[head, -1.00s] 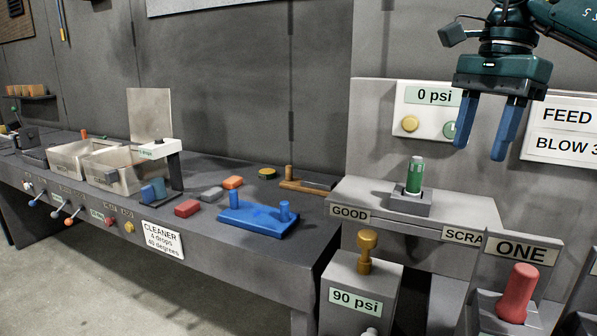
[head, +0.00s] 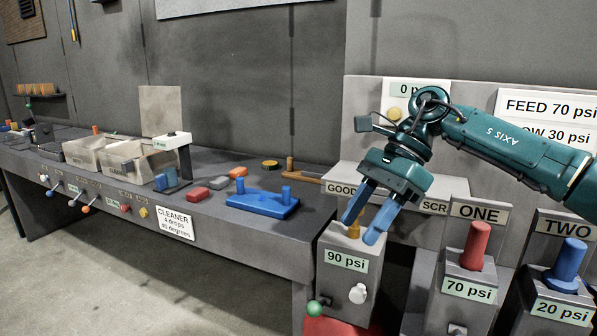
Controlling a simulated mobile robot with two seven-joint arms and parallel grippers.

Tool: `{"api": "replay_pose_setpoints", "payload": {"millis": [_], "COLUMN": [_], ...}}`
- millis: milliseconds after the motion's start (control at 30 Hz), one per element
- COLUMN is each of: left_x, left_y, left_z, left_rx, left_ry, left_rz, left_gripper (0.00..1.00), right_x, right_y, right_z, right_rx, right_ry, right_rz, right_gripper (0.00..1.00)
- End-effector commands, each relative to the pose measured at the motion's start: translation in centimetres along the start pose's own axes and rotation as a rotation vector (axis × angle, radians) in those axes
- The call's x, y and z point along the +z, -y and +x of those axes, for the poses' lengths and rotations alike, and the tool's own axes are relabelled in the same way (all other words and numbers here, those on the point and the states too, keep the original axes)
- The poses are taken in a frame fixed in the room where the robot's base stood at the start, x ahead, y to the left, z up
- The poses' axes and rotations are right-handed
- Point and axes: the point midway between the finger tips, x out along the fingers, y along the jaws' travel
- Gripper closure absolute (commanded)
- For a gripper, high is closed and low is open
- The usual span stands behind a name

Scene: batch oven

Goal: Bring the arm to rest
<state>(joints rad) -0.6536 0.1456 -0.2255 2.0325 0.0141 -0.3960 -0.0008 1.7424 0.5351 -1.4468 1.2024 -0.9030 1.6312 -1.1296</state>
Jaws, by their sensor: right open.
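My right gripper (head: 364,228), with blue fingers, is open and empty in the head view. It points down and to the left, in front of the grey box labelled 90 psi (head: 335,262). Its fingers partly cover the box's brass knob (head: 352,222), and I cannot tell whether they touch it. My left gripper is not in view.
Box ONE with a red handle (head: 475,246) and box TWO with a blue handle (head: 569,260) stand at the right. The long grey bench (head: 240,238) at the left holds a blue fixture (head: 262,205), several small blocks and open bins (head: 128,172).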

Motion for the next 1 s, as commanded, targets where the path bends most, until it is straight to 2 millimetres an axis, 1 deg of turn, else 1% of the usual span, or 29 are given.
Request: {"api": "replay_pose_setpoints", "payload": {"millis": [33,67,100,200,300,400,467,533,600,667,767,867,900,967,1000], "left_x": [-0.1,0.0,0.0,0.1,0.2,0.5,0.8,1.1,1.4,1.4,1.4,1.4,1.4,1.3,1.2], "left_y": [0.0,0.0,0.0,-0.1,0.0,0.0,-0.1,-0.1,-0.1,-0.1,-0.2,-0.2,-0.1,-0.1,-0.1], "left_z": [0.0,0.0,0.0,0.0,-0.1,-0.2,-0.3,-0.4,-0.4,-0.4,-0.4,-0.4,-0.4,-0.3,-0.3], "left_rx": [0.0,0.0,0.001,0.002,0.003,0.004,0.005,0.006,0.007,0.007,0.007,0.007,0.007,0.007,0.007], "left_ry": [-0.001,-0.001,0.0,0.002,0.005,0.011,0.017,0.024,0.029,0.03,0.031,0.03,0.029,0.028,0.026], "left_rz": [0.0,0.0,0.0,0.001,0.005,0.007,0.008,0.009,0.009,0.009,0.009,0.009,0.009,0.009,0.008], "left_gripper": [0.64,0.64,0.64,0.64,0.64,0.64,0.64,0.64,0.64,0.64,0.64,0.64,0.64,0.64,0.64], "right_x": [0.9,1.6,2.7,5.3,7.7,9.2,9.6,9.6,8.9,7.7,4.7,0.5,-1.4,-4.4,-6.5], "right_y": [0.3,0.4,0.5,0.3,0.1,-0.1,0.0,0.2,0.5,0.8,1.0,0.7,0.3,-0.6,-1.4], "right_z": [3.6,5.3,7.5,11.9,14.9,16.8,17.4,17.9,18.4,18.8,19.7,21.3,22.1,23.6,24.7], "right_rx": [0.031,0.044,0.06,0.108,0.165,0.229,0.27,0.322,0.374,0.422,0.501,0.576,0.604,0.647,0.672], "right_ry": [0.105,0.17,0.26,0.493,0.726,0.955,1.089,1.242,1.389,1.511,1.703,1.883,1.951,2.051,2.114], "right_rz": [0.027,0.049,0.084,0.201,0.352,0.536,0.662,0.819,0.988,1.142,1.412,1.7,1.818,1.999,2.122], "right_gripper": [0.52,0.52,0.52,0.52,0.52,0.52,0.52,0.52,0.52,0.52,0.52,0.52,0.52,0.52,0.52]}}
